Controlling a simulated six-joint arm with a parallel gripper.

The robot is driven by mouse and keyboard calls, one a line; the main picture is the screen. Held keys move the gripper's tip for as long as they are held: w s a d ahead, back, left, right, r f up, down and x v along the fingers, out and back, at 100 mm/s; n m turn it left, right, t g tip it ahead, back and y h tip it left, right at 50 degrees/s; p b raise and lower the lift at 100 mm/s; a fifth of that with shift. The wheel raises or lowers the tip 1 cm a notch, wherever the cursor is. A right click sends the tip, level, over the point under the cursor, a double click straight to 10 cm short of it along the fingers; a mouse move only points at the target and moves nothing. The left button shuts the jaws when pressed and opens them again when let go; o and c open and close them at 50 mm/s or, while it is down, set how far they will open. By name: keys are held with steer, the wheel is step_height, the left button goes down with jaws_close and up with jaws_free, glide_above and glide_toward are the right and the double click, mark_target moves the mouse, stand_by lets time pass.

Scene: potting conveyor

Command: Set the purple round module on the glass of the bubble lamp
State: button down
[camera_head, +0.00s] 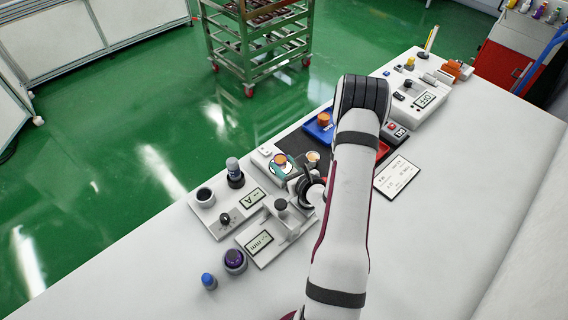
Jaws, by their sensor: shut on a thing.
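A purple round thing (235,256) sits in a grey round holder at the front left of the bench; I cannot tell if it is the module. A pale unit with a teal round face (275,170) stands left of my arm, with an orange round piece (280,159) on it; it may be the bubble lamp, but its glass is not clear. My gripper (303,187) is low beside this unit, partly hidden by my wrist. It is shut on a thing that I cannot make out.
A gauge stand (281,206) with a display is just below-left of my gripper. A blue tray (318,131) with an orange piece and a red tray (382,150) lie behind. The bench's right side is clear.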

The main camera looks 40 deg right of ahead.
steer(key=shift+c, duration=1.7)
jaws_free()
steer(key=shift+f, duration=0.1)
